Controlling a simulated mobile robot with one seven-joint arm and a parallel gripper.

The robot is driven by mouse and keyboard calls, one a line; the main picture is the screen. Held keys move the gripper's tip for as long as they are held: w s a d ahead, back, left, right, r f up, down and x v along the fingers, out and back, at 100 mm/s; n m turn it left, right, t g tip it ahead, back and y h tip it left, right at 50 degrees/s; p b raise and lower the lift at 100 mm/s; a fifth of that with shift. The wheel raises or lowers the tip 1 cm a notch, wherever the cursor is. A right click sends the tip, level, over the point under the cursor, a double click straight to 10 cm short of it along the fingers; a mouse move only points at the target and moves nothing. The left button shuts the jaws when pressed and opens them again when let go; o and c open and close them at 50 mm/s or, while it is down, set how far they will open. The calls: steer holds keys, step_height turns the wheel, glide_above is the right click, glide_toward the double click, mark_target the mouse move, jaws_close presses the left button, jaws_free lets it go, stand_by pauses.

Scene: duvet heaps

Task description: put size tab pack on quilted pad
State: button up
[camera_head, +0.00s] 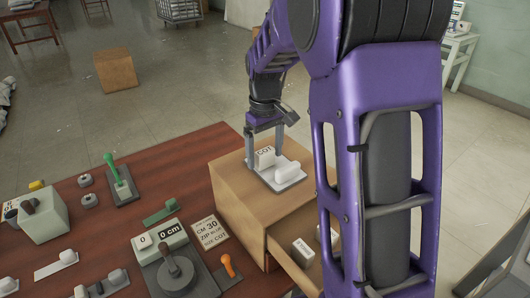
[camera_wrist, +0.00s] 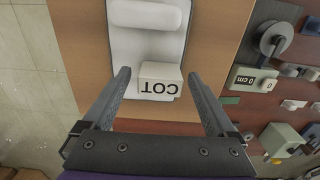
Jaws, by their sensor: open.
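A small white block marked COT (camera_head: 265,157), which looks like the size tab pack, sits at one end of a pale grey-white pad (camera_head: 290,183) on top of a wooden box. The wrist view also shows the block (camera_wrist: 160,83) and the pad (camera_wrist: 135,45); I cannot tell whether this is the quilted pad. My gripper (camera_head: 263,148) is open, with a finger on each side of the block. In the wrist view, my gripper (camera_wrist: 158,76) shows gaps between both fingers and the block.
A white rounded bar (camera_head: 288,168) lies at the pad's other end. The box (camera_head: 235,190) has an open drawer (camera_head: 292,268) holding small white packs (camera_head: 303,250). The red-brown table (camera_head: 150,160) carries a lever device (camera_head: 172,268), a green-handled lever (camera_head: 118,178) and an order card (camera_head: 210,232).

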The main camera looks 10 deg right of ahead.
mark_target(265, 151)
step_height(265, 151, up, 12)
steer(key=p, duration=0.1)
steer(key=shift+r, duration=0.1)
stand_by(0.4)
